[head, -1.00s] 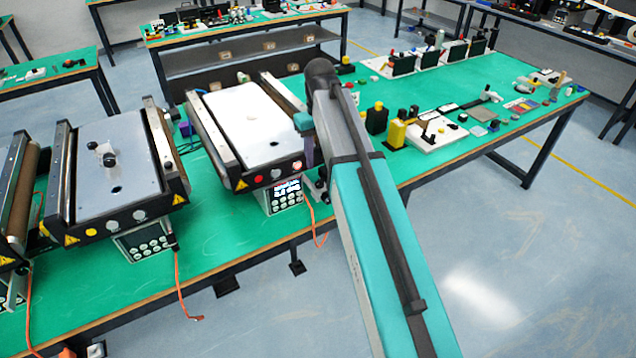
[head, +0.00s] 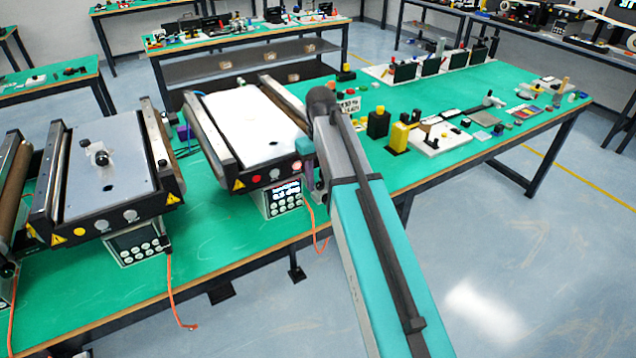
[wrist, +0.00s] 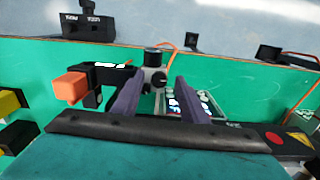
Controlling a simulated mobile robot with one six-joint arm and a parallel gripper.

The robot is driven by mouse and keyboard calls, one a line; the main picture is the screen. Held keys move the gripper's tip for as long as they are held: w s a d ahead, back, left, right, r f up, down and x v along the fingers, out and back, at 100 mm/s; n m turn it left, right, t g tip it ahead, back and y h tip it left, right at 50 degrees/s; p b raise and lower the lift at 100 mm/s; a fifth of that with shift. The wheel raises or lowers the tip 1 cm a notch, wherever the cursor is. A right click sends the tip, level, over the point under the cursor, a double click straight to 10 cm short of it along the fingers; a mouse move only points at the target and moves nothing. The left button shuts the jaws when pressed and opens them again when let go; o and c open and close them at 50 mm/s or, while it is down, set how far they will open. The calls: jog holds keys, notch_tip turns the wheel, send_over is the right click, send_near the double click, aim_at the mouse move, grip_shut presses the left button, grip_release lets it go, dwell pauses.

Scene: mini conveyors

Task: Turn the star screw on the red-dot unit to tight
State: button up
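The red-dot unit is the middle mini conveyor (head: 238,112), with a pale belt plate and a red dot (head: 257,179) on its black front rail. The red dot also shows at the right of the wrist view (wrist: 275,138). A black round knob (wrist: 158,80), on a small grey and black fitting at the unit's edge, appears to be the star screw; its lobes are too small to make out. My gripper (wrist: 160,78) is open, its two purple fingers on either side of the knob in the picture. I cannot tell whether they touch it. In the head view my arm hides the knob.
A lit control box (head: 284,195) hangs under the unit's front, close by the right finger in the wrist view. An orange-ended black bracket (wrist: 72,87) stands left of the fingers. Another conveyor (head: 105,165) stands to the left. A yellow bottle-like object (head: 397,136) stands right.

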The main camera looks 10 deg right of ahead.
dwell(0.3)
grip_shut()
jog(key=shift+a, duration=0.35)
jog(key=shift+d, duration=0.25)
